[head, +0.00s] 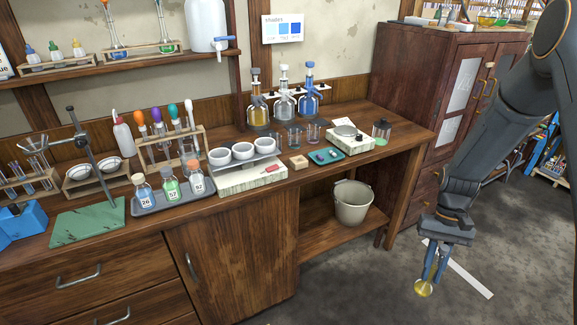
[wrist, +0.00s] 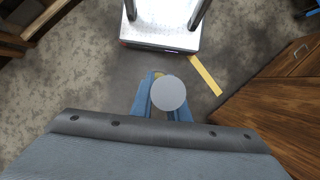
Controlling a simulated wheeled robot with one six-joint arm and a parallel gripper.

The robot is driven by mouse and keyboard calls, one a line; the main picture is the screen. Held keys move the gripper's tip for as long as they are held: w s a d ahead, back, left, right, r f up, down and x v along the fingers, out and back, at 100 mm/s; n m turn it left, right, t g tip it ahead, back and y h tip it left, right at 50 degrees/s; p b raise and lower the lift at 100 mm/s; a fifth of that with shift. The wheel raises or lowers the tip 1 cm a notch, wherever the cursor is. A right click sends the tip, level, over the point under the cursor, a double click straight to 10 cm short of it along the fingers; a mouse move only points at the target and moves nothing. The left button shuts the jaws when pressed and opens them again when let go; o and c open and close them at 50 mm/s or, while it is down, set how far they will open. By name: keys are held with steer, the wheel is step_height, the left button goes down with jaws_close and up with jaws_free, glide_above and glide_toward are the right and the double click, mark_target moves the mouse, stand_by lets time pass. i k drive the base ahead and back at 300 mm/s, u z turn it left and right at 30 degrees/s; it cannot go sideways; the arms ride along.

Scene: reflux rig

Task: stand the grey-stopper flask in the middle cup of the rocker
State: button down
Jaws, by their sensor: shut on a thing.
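My gripper (head: 432,268) is at the right of the head view, off the bench and above the floor. It is shut on the grey-stopper flask. The flask's round yellow body (head: 423,288) shows below the fingers. In the wrist view the grey stopper (wrist: 168,93) sits between the blue fingers and hides most of the flask.
A tray (head: 152,208) with three numbered flasks stands left of the rocker. A wooden block (head: 298,162), a teal tray (head: 340,156) and a balance (head: 351,140) are to its right. A bucket (head: 353,202) is on the low shelf. A tall cabinet (head: 420,90) stands beyond the bench.

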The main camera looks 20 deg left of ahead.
mark_target(244, 154)
steer(key=k, duration=0.25)
steer(key=u, duration=1.05)
steer(key=i, duration=0.4)
